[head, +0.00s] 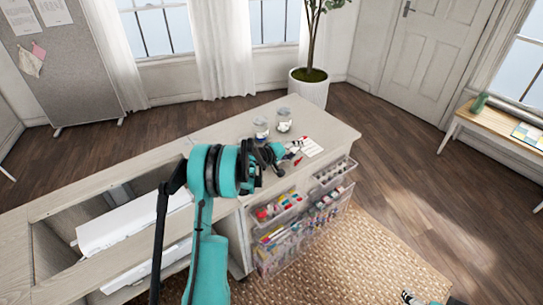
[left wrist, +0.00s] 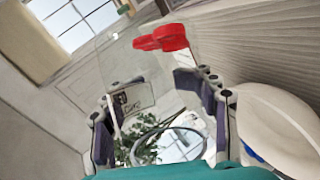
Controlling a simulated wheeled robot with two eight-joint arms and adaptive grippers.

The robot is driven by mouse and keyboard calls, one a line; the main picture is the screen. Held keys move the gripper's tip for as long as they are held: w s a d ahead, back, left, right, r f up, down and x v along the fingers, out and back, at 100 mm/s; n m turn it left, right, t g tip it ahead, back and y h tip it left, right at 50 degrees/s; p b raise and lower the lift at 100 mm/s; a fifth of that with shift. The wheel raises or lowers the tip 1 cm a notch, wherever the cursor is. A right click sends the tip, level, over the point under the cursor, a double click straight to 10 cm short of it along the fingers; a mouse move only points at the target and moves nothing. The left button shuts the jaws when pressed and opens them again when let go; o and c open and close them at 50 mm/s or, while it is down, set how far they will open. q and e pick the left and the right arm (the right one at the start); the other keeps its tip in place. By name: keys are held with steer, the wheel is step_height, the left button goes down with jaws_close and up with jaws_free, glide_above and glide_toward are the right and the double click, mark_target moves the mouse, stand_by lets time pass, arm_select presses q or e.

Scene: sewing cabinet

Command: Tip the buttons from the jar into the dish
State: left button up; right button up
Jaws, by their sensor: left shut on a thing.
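My left gripper (head: 280,154) is over the cabinet top near its right end, shut on a clear glass jar. In the left wrist view the jar (left wrist: 135,62) shows between the two fingers of the left gripper (left wrist: 160,100), tilted. Red buttons (left wrist: 165,38) lie together toward its far end. A pale rounded thing (left wrist: 280,112) beside the right finger, with a blue spot at its edge, may be the dish; I cannot tell for sure. What seems to be my right gripper (head: 411,297) shows only in part at the bottom edge, low over the rug.
Two more jars (head: 261,127) (head: 284,118) stand on the cabinet top (head: 225,130) behind my left gripper. A white card (head: 309,147) lies to its right. Clear drawers (head: 300,228) with colourful supplies stick out of the front. An open well with white contents is at left.

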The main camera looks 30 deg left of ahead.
arm_select(q)
steer(key=shift+f+n, duration=0.1)
steer(key=shift+n, duration=0.2)
stand_by(0.4)
steer(key=shift+w+a+r+n+h+b, duration=0.1)
steer(key=shift+a+r+n+h+b, duration=0.25)
steer(key=shift+a+r+n+h, duration=0.35)
stand_by(0.4)
steer(key=shift+a+f+n+t+h+b, duration=0.15)
steer(key=shift+f+n+t+h+b, duration=0.25)
steer(key=shift+b, duration=0.3)
stand_by(0.3)
steer(key=shift+a+r+n, duration=0.2)
steer(key=shift+r+n, duration=0.25)
steer(key=shift+n, duration=0.35)
stand_by(0.4)
steer(key=shift+a+f+n+t+h, duration=0.3)
steer(key=shift+n+t+h, duration=0.1)
steer(key=shift+n+h, duration=0.15)
stand_by(0.5)
steer(key=shift+r+n, duration=0.15)
steer(key=shift+n, duration=0.1)
